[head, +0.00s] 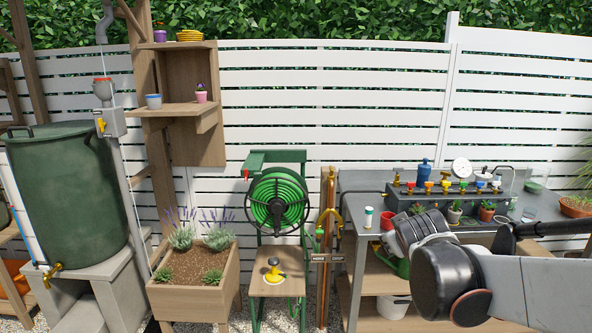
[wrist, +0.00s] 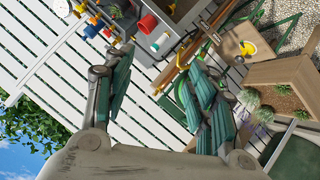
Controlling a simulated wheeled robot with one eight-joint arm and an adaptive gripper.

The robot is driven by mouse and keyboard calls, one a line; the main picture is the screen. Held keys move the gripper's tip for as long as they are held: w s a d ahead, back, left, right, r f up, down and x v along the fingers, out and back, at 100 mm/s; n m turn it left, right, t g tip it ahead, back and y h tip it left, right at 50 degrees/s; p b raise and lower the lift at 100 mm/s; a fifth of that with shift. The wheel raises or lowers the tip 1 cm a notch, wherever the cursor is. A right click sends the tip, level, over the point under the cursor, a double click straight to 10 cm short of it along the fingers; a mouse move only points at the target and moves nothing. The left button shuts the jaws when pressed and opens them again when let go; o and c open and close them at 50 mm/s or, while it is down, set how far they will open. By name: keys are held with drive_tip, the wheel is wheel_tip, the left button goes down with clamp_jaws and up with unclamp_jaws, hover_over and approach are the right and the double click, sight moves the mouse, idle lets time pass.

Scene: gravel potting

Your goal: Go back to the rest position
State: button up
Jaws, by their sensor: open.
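My gripper (wrist: 160,88) shows in the wrist view with its two teal-padded fingers spread wide apart. Nothing is between the fingers. The wrist view is strongly tilted, with the fence, bench and planter beyond the fingers. In the head view my arm reaches in from the right edge, in front of the potting bench (head: 358,184). The fingers cannot be made out there. The arm hides part of the bench's front and lower shelf.
Small potted plants, a red cup (head: 387,221) and a white-and-green jar (head: 368,217) stand on the bench. A green hose reel (head: 277,200), a wooden planter (head: 195,296) and a green water barrel (head: 70,190) stand to the left. A white fence (head: 330,90) runs behind.

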drive_tip(key=s+a+f+m+g+y, duration=0.1)
drive_tip(key=s+a+f+m+g, duration=0.1)
drive_tip(key=s, duration=1.1)
drive_tip(key=s+a+f+m+g+y, duration=0.2)
drive_tip(key=s+a+f, duration=0.1)
drive_tip(key=s, duration=1.1)
drive_tip(key=shift+f, duration=0.15)
drive_tip(key=shift+a, duration=0.1)
